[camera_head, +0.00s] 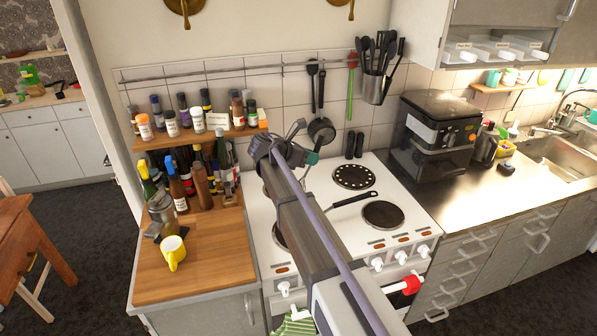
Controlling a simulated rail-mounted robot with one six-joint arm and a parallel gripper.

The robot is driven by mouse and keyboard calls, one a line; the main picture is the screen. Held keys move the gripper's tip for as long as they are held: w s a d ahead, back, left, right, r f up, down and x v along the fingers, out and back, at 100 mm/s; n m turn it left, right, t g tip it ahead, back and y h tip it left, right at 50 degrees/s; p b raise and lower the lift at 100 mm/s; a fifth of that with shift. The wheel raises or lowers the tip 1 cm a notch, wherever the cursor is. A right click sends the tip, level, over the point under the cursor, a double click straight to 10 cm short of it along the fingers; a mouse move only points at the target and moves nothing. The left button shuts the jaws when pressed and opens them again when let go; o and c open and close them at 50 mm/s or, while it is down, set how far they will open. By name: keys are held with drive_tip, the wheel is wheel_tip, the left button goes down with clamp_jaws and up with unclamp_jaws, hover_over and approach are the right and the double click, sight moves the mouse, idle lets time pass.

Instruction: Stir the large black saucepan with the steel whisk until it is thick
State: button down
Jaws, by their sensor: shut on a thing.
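A long black handle (352,200) sticks out to the right from behind my arm over the cooker. The pan it belongs to is mostly hidden by my arm, so I cannot tell its size or contents. A dark curved edge (278,237) shows left of my arm; I cannot tell whether it is a pan rim or a hotplate. My gripper (300,156) is at the far end of my arm, above the back left of the cooker. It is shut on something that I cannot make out. I cannot pick out the steel whisk.
The white cooker (400,238) has bare hotplates at back right (354,177) and front right (383,214). A black appliance (434,135) stands right.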

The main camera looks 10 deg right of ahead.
drive_tip(key=shift+r+h, duration=0.5)
drive_tip(key=shift+r, duration=0.15)
drive_tip(key=shift+w+d+f+b, duration=0.15)
drive_tip(key=shift+f+b, duration=0.2)
drive_tip(key=shift+f, duration=0.05)
drive_tip(key=shift+w+d+f+b, duration=0.1)
drive_tip(key=shift+f+b, duration=0.25)
wheel_tip(320, 180, down, 11)
drive_tip(key=b, duration=1.1)
drive_tip(key=shift+s+a, duration=0.25)
drive_tip(key=shift+a, duration=0.05)
